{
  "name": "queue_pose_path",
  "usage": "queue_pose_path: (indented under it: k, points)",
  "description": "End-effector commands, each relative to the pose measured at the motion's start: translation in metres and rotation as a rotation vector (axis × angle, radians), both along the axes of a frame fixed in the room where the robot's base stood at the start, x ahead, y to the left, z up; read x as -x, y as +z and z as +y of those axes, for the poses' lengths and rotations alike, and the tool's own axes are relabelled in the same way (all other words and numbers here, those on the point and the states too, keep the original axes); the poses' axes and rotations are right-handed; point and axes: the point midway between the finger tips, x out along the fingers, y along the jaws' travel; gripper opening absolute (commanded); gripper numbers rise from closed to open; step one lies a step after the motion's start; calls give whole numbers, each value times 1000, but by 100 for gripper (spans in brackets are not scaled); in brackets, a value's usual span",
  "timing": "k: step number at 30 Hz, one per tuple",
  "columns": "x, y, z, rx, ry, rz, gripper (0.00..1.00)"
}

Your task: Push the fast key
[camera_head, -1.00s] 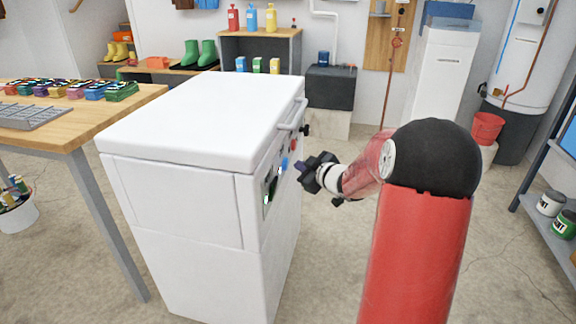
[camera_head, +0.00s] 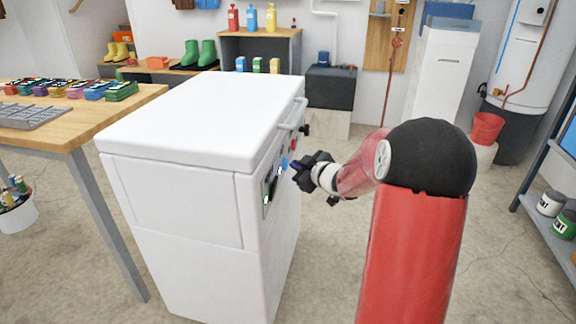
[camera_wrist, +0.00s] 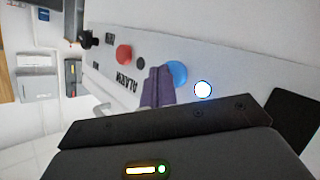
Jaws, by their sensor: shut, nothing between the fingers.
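A white machine (camera_head: 195,118) stands left of my arm, its control panel on the side facing my gripper. In the wrist view the panel (camera_wrist: 225,65) carries a red button (camera_wrist: 123,54), a small dark button (camera_wrist: 140,63), a blue button (camera_wrist: 177,72) and a white, lit round button (camera_wrist: 202,89). The word ALARM shows near the dark button. I cannot read a label for the fast key. My gripper (camera_head: 294,166) is shut and empty, its purple fingertips (camera_wrist: 160,72) close to the panel, partly overlapping the blue button. I cannot tell whether they touch.
A dark display (camera_head: 268,190) with green marks sits on the panel's near part. A handle (camera_head: 293,122) sticks out above the panel, and a black knob (camera_head: 306,130) at its far end. A wooden table (camera_head: 75,130) stands at the left.

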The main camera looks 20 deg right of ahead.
Motion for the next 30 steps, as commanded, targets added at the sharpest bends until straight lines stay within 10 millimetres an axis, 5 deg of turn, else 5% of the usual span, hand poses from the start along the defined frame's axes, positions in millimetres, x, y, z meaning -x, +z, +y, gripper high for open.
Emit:
queue_pose_path:
  k: [19,30]
  points:
    - [-4,0,6,0,0,-1,0]
    - [6,1,-8,-1,-1,1,0]
